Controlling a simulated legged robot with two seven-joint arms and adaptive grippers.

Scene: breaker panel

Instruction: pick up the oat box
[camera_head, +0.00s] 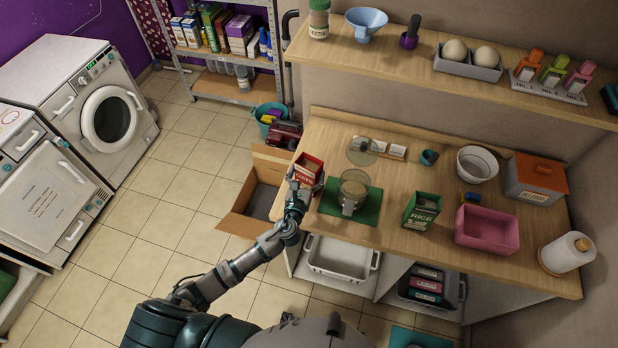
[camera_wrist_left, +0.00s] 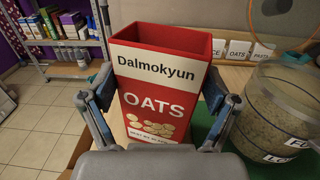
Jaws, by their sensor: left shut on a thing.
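The oat box (camera_head: 308,169) is a red box with an open top and a cream band, at the left end of the wooden counter. In the left wrist view the oat box (camera_wrist_left: 160,90) stands upright between my fingers, with "OATS" on its front. My left gripper (camera_head: 303,182) is shut on its sides; in the left wrist view the gripper (camera_wrist_left: 157,115) has one finger on each side of it. I cannot tell whether the box's bottom touches the counter. My right gripper is not in view.
A clear jar (camera_head: 353,189) stands on a green mat (camera_head: 368,210) just right of the box. A green rice box (camera_head: 421,211) and a pink bin (camera_head: 486,230) are further right. An open cardboard box (camera_head: 240,215) is on the floor to the left. Label cards (camera_head: 380,147) stand behind.

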